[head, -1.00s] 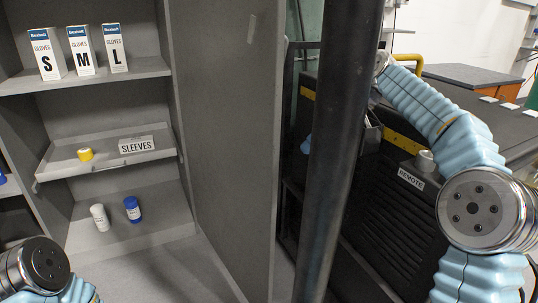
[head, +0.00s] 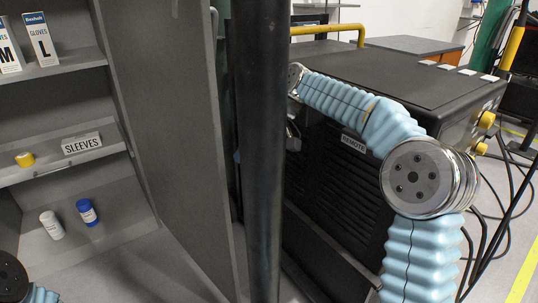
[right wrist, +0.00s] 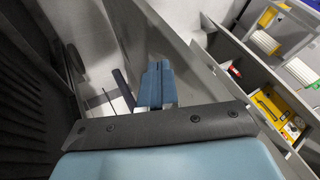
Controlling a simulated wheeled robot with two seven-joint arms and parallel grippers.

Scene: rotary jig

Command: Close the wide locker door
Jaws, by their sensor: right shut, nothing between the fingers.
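The wide locker door (head: 175,130) is a tall grey panel standing open to the right of the locker shelves in the head view. A light handle (head: 214,20) shows near its top edge. My right gripper (head: 292,138) is beyond the dark post, on the outer side of the door, and is partly hidden. In the right wrist view its blue fingers (right wrist: 155,88) are together and empty. A grey panel (right wrist: 180,45), probably the door, runs close to their right; I cannot tell whether they touch it. My left gripper is out of view; only its arm shows at lower left.
A dark vertical post (head: 259,150) crosses the head view in front of the door's free edge. A black ribbed cabinet marked REMOTE (head: 353,144) stands right of it. The locker's shelves hold glove boxes (head: 40,40), a yellow roll (head: 25,159) and bottles (head: 87,212).

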